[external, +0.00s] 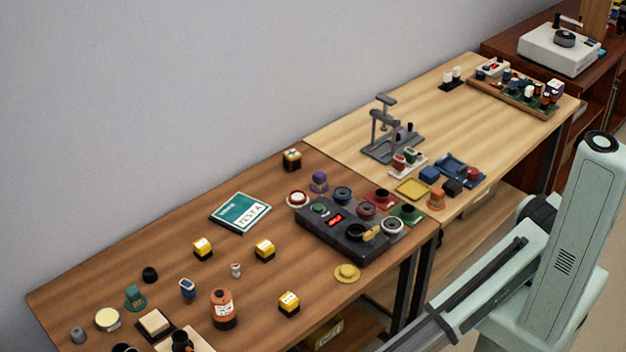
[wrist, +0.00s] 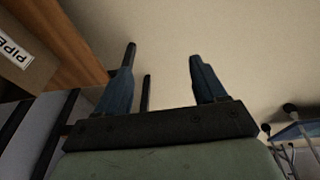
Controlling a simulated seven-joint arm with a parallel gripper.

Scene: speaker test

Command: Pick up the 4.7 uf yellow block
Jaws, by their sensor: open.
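Several black-and-yellow blocks stand on the brown table in the external view. One block (external: 202,248) is left of centre, another block (external: 264,250) is right of it, and a third block (external: 288,303) is nearer the front edge. A further dark block with a pale yellow top (external: 291,160) is at the back. Their markings are too small to read, so I cannot tell which is 4.7 uf. My gripper (wrist: 162,65) shows in the wrist view, open with nothing between its fingers. No yellow block shows there. My gripper cannot be made out in the external view.
A black panel with knobs (external: 335,228), a teal booklet (external: 240,212) and an orange cylinder (external: 223,309) stand among the blocks. A lighter table (external: 440,110) adjoins at the right. The wrist view shows a box marked PIPE (wrist: 22,55) and a pale surface.

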